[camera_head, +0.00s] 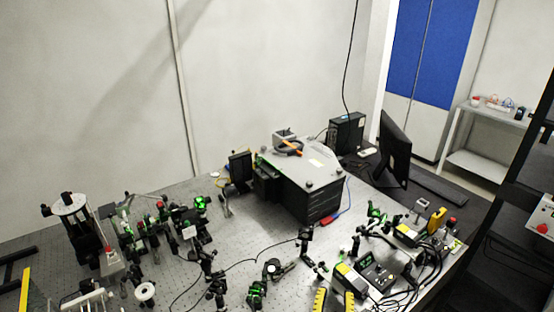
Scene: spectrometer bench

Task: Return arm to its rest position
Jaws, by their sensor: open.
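Two yellow ribbed fingertips, apart from each other, rise into the bottom edge of the picture; they look like my gripper (335,301). It appears open, with nothing seen between the tips. The rest of the gripper and my arm are out of the picture, so their pose cannot be told. Behind the tips is the grey perforated optical bench (250,236), crowded with equipment.
A black spectrometer box (308,203) with a grey top stands mid-bench. Optical mounts (147,234) crowd the left. A controller (377,275) with cables lies right of my gripper. A monitor (394,147) stands behind. Bare bench shows left of the box.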

